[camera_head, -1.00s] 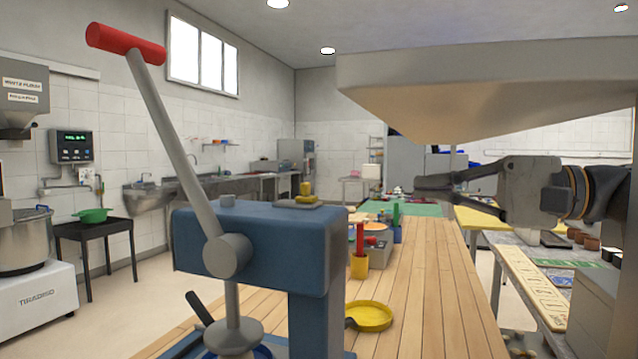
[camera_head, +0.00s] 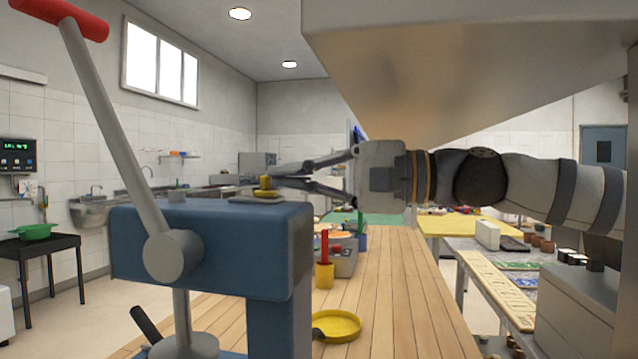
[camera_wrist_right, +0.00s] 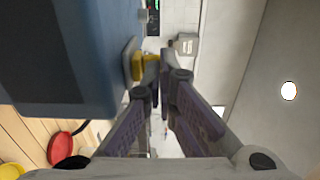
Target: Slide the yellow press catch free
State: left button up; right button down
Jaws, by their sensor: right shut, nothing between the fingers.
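The yellow press catch (camera_head: 265,184) stands on a small plate on top of the blue press body (camera_head: 215,240). My right gripper (camera_head: 281,177) reaches in from the right, its fingertips at the catch's right side. In the right wrist view the fingers (camera_wrist_right: 162,66) come together and the yellow catch (camera_wrist_right: 146,66) lies just left of the tips. The gripper is shut with nothing between its fingers. I cannot tell whether a fingertip touches the catch. My left gripper is not in view.
The press lever with its red handle (camera_head: 55,14) rises at the left. A large pale overhanging panel (camera_head: 470,70) fills the upper right. A yellow dish (camera_head: 337,326) and a yellow holder (camera_head: 324,277) stand on the wooden table (camera_head: 400,290).

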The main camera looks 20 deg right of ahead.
aim_at(267, 177)
dwell(0.3)
jog(key=x, duration=0.3)
jog(key=shift+w+a, duration=0.1)
jog(key=shift+a, duration=0.05)
